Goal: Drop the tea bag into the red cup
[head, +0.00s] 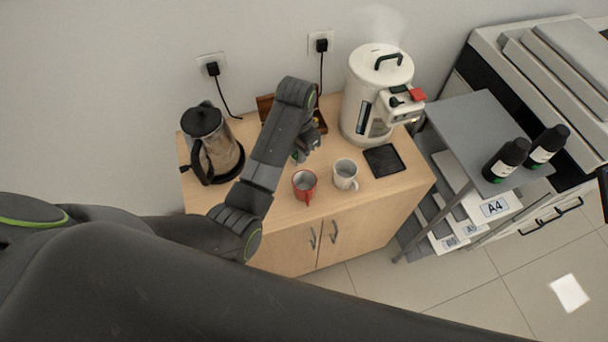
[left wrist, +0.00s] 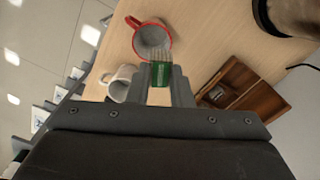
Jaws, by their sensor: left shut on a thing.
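The red cup (head: 305,186) stands upright on the wooden cabinet top, left of a white mug (head: 345,174). My left gripper (head: 303,155) is behind the red cup in the head view, partly hidden by its own arm. In the left wrist view the left gripper (left wrist: 160,82) is shut on the tea bag, whose green part (left wrist: 163,72) shows between the fingers. The red cup (left wrist: 152,38) appears just beyond the tea bag there, with its handle to the left. The height of the tea bag over the top is hard to tell. My right gripper is not seen.
A wooden box (left wrist: 245,92) with compartments is beside the gripper. A dark kettle (head: 208,145) stands at the left, a white urn (head: 375,95) at the back right. A black mat (head: 384,160) lies right of the white mug (left wrist: 121,82). The front left top is clear.

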